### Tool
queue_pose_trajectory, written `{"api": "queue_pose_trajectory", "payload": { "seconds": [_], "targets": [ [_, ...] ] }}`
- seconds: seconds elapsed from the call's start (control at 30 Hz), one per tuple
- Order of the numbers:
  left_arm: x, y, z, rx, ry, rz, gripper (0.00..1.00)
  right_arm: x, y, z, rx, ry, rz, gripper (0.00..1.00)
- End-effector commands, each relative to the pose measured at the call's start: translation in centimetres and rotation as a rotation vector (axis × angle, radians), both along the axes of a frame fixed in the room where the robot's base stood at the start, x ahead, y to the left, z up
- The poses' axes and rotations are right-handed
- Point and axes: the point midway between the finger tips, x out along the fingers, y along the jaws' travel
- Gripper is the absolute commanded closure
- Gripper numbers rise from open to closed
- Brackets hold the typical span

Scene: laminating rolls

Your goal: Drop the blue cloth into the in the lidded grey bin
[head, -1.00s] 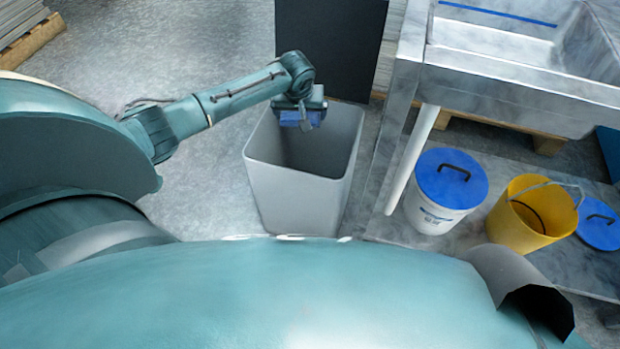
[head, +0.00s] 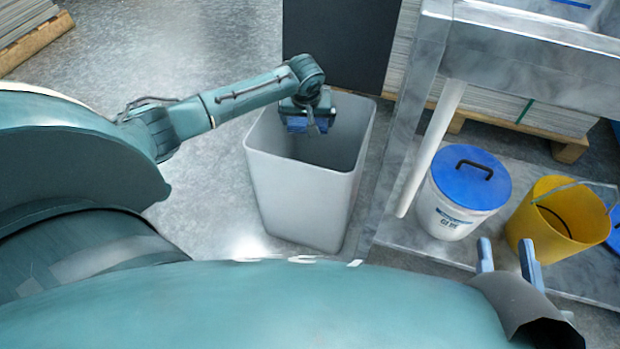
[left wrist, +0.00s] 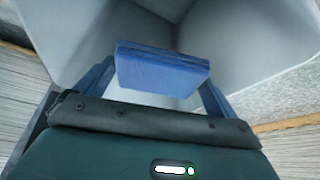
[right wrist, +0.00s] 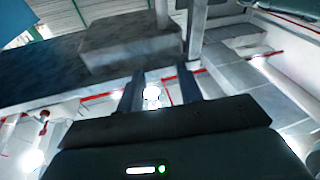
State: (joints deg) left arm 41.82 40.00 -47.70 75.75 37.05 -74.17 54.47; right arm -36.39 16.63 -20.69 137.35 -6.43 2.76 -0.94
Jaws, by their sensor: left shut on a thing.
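The folded blue cloth (left wrist: 162,70) is held between the fingers of my left gripper (head: 308,124), and a bit of the cloth (head: 297,124) shows below the gripper in the head view. The grey bin (head: 305,195) is tall and open at the top, with no lid on it. My left gripper hangs over the bin's mouth, and the left wrist view looks down past the cloth at the bin's inner walls (left wrist: 230,30). My right gripper (head: 508,258) is open and empty at the lower right; its parted fingers also show in the right wrist view (right wrist: 163,90).
A white bucket with a blue lid (head: 468,180) and a yellow bucket (head: 560,220) stand right of the bin. A metal sink table (head: 530,60) is at upper right, its pale leg (head: 432,150) near the bin. A dark panel (head: 338,40) stands behind the bin.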

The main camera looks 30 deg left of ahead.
Motion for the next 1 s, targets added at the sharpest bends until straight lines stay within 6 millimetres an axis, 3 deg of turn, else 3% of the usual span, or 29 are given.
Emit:
{"api": "queue_pose_trajectory", "payload": {
  "seconds": [0.17,0.2,0.23,0.57,0.8,1.0],
  "targets": [
    [0.0,0.0,0.1,0.0,-0.001,0.0,0.27,0.0,0.0,0.1,0.001,0.0,0.0,0.64],
    [0.0,0.0,0.1,0.0,0.0,0.0,0.03,0.0,0.0,0.1,0.001,0.0,0.0,0.64],
    [0.0,0.0,0.1,0.0,-0.001,0.0,0.01,0.0,0.0,0.1,0.001,0.0,0.0,0.64],
    [-0.2,-0.1,0.8,0.0,-0.001,-0.001,0.0,0.0,0.0,0.5,-0.006,-0.002,0.0,0.64],
    [-1.6,-0.9,5.2,0.0,-0.003,-0.003,0.0,-0.1,-0.4,1.6,-0.067,-0.014,-0.017,0.64],
    [-3.0,-1.7,9.2,0.001,-0.002,-0.002,0.0,-0.3,-1.1,0.4,-0.113,0.062,-0.052,0.64]
  ]
}}
